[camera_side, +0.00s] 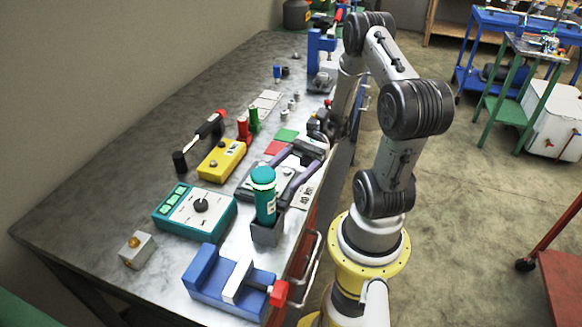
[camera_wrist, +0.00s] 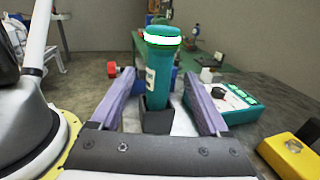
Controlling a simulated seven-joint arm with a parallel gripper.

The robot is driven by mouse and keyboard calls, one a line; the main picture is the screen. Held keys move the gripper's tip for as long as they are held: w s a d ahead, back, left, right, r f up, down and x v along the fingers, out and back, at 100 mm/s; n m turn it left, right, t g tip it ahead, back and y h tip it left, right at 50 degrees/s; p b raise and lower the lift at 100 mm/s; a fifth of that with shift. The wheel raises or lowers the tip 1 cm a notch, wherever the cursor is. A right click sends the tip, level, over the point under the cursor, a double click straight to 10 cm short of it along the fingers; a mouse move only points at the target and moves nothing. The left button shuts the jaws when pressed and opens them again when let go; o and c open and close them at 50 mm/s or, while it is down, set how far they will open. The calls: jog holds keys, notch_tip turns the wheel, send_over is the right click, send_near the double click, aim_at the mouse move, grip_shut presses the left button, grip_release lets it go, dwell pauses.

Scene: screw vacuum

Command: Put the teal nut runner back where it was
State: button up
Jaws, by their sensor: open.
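The teal nut runner (camera_side: 265,204) stands upright in a small dark grey holder (camera_side: 266,234) near the front edge of the bench. In the wrist view the nut runner (camera_wrist: 159,75) rises upright from its dark holder (camera_wrist: 157,122), its lower end hidden inside. My gripper (camera_side: 278,180) is open, its purple fingers pointing at the nut runner from the far side in the side view. In the wrist view my gripper (camera_wrist: 158,80) has one finger on each side of the nut runner, with visible gaps. I cannot tell how far the tips reach past it.
A teal control box (camera_side: 194,212) stands left of the holder and a blue vise (camera_side: 230,283) with a red end is in front. A yellow box (camera_side: 222,159) and red and green bottles (camera_side: 248,125) stand farther back. The bench's left side is mostly clear.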

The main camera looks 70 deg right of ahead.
jog(key=shift+v, duration=1.25)
jog(key=s+a+r+n+h, duration=0.1)
jog(key=a+r+n+h, duration=0.1)
jog(key=r+n+h, duration=0.3)
jog(key=s+a+r+n+t+h, duration=0.1)
jog(key=r+n+h, duration=0.5)
jog(key=n+h, duration=0.6)
jog(key=shift+s+a+n, duration=0.4)
jog(key=shift+a+n, duration=0.5)
jog(key=shift+n, duration=1.1)
